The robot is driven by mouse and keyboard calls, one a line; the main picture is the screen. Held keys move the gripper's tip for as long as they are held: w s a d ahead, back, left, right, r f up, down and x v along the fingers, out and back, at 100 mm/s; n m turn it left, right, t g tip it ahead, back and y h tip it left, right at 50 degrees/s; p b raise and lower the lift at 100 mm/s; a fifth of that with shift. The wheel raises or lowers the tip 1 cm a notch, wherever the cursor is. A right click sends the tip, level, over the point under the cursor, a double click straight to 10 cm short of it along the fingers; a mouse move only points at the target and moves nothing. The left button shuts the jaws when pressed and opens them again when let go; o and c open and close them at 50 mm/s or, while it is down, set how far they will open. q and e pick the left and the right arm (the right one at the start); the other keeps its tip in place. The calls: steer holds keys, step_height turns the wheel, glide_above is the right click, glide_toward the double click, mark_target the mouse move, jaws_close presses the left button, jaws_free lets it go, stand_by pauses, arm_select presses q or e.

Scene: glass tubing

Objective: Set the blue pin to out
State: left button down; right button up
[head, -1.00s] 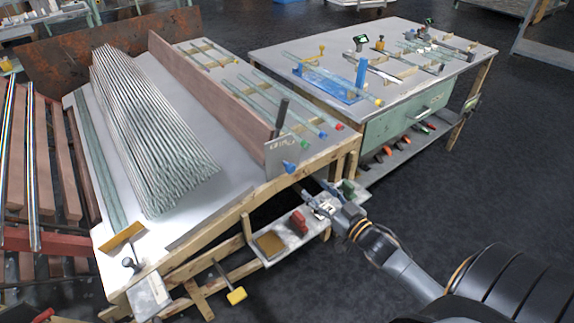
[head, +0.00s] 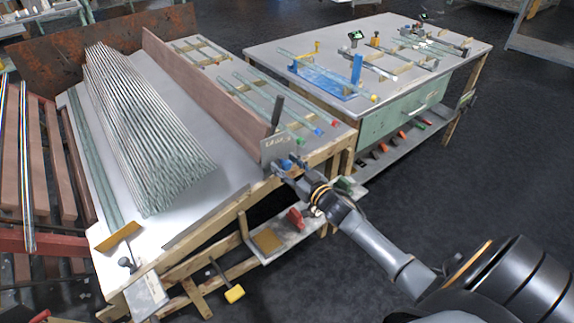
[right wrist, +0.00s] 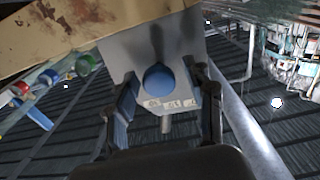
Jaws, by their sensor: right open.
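The blue pin has a round blue knob (right wrist: 160,80) on a grey metal plate (right wrist: 120,48) in the right wrist view. In the head view the blue knob (head: 286,164) shows small at the front end of the brown divider, by the plate with writing (head: 268,151). My right gripper (right wrist: 163,86) is open, one finger on each side of the knob, with gaps visible. In the head view my right gripper (head: 290,171) is right at the knob and partly covers the plate. How deep the fingers reach around the knob I cannot tell. My left gripper is not in view.
Glass tubes with red, blue and green ends (head: 300,118) lie right of the divider (head: 190,85). A large bundle of glass tubes (head: 145,130) lies on the left. A low shelf (head: 285,240) is below my right wrist. Another bench (head: 270,45) stands behind.

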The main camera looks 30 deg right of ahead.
jaws_close()
steer(key=shift+s+p, duration=0.8)
steer(key=shift+s, duration=0.2)
steer(key=shift+d, duration=0.1)
jaws_free()
